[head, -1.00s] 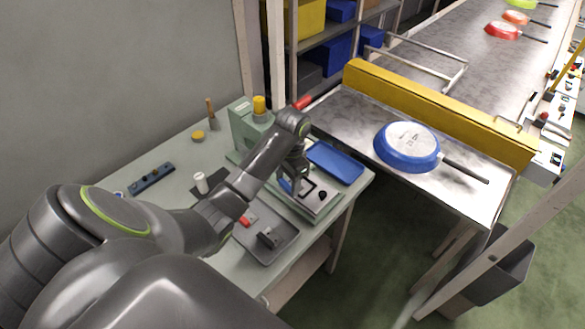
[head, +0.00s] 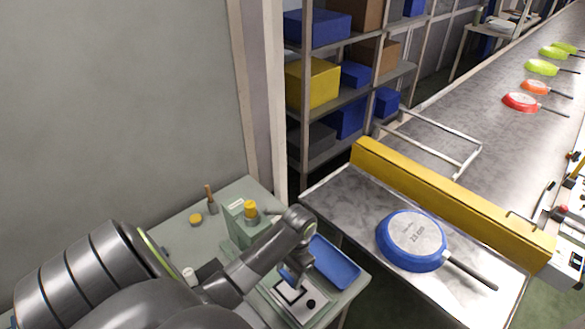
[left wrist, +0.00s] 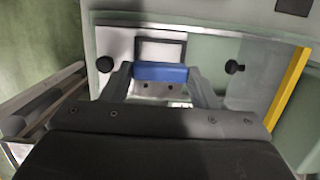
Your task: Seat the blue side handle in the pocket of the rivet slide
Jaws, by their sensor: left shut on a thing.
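The blue side handle (left wrist: 160,73) shows in the left wrist view as a short blue bar between the two fingertips. My left gripper (left wrist: 161,76) is shut on it, one finger at each end. The rivet slide (left wrist: 117,45) is a pale plate with a black knob on each side. Its dark-framed pocket (left wrist: 161,50) appears just beyond the handle; I cannot tell whether they touch. In the head view my left gripper (head: 297,279) is over the far edge of the slide (head: 311,314), and the handle is mostly hidden there. My right gripper is not in view.
A green press (head: 234,226) with a yellow knob stands behind my left arm. A blue tray (head: 336,263) lies close to the right of the gripper. A blue pan (head: 412,240) lies upside down on the metal table. Shelves (head: 355,105) stand behind.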

